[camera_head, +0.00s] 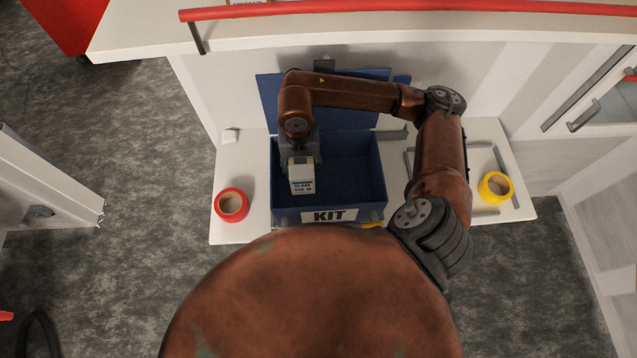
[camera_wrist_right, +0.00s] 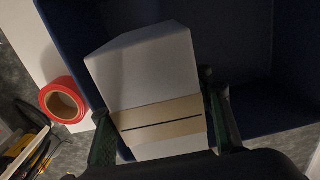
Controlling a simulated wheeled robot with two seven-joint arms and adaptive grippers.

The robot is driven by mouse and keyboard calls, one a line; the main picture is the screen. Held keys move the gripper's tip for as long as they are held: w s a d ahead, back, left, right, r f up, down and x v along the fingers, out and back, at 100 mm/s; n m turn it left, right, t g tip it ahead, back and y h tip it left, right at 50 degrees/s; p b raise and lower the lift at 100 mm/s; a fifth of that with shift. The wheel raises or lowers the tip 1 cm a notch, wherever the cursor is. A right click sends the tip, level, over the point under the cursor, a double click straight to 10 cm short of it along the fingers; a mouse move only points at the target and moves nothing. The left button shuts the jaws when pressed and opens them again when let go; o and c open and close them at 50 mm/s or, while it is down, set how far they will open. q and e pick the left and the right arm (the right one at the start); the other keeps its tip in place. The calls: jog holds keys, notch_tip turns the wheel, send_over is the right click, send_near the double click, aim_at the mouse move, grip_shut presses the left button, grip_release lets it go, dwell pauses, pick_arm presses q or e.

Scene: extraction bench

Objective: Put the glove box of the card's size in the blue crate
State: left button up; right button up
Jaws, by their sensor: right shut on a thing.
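The blue crate (camera_head: 372,206) stands open on the white bench, with a KIT label on its front and its lid raised behind. My right gripper (camera_head: 301,160) is over the left part of the crate, shut on a small pale glove box (camera_head: 303,180). Its printed text is too small to read surely. In the right wrist view the glove box (camera_wrist_right: 150,75) is white with a tan band, between the two fingers (camera_wrist_right: 160,128), with the dark blue crate (camera_wrist_right: 245,60) around and below it. I cannot tell whether it touches the crate floor. The card and my left gripper are not seen.
A red tape roll (camera_head: 231,205) lies left of the crate, also in the right wrist view (camera_wrist_right: 64,101). A yellow tape roll (camera_head: 495,188) lies at the right end of the bench (camera_head: 226,170). A red rail (camera_head: 400,7) runs along the shelf above.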

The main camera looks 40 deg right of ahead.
notch_tip(320, 180, down, 6)
jog(key=shift+w+r+p, duration=0.1)
jog(key=shift+r+p, duration=0.1)
jog(key=shift+p, duration=0.25)
jog(key=shift+f, duration=0.65)
notch_tip(320, 180, down, 3)
jog(key=shift+f+p, duration=0.15)
jog(key=shift+p, duration=0.2)
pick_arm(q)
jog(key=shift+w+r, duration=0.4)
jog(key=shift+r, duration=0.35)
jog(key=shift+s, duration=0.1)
pick_arm(e)
jog(key=shift+f, duration=0.1)
jog(key=o, duration=1.4)
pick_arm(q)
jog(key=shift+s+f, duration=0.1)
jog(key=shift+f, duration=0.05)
pick_arm(e)
jog(key=shift+o, duration=0.2)
